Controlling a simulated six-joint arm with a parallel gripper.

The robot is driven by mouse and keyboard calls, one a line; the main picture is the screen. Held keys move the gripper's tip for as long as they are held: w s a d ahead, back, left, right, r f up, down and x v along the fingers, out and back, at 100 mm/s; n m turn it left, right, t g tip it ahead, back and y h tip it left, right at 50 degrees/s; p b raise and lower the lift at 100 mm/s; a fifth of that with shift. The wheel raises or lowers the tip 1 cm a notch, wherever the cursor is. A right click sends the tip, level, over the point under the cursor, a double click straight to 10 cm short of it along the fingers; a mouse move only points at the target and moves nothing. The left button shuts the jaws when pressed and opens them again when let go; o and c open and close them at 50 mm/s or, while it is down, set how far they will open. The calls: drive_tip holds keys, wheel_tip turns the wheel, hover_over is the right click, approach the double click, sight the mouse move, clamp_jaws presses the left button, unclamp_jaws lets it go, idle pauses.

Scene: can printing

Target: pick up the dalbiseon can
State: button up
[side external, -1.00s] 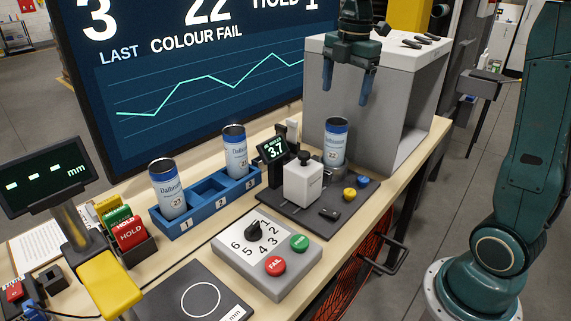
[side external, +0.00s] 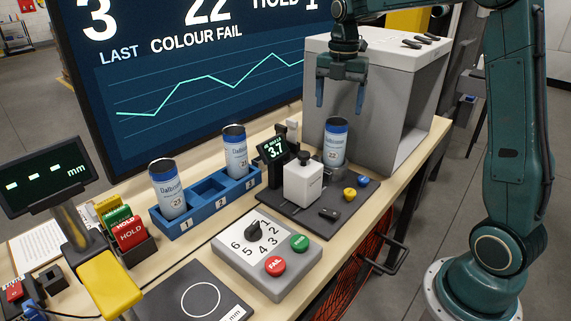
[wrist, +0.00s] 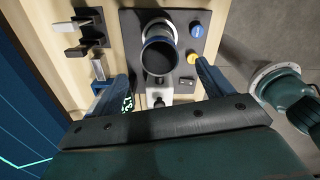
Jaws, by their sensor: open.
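A blue-and-white Dalbiseon can (side external: 335,143) stands upright on the dark plate of the gauge station, behind a white block. The wrist view shows the same can (wrist: 158,52) from above, with a dark open top. My gripper (side external: 340,106) is open and empty, its fingers pointing down above this can and apart from it. In the wrist view my gripper (wrist: 161,72) has one finger on each side of the can's near side. Two more similar cans stand in the blue rack, one in slot 1 (side external: 168,190) and one in slot 3 (side external: 235,152).
The blue rack (side external: 205,208) has an empty middle slot. A grey open box (side external: 390,95) stands close behind the can. A small lit display (side external: 273,149) and the white block (side external: 302,183) stand beside it. A dial box (side external: 262,262) is in front.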

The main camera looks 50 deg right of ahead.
sight(335, 137)
drive_tip(key=shift+f, duration=2.75)
drive_tip(key=shift+f, duration=2.6)
drive_tip(key=c, duration=1.1)
drive_tip(key=shift+r, duration=0.15)
wheel_tip(335, 137, up, 20)
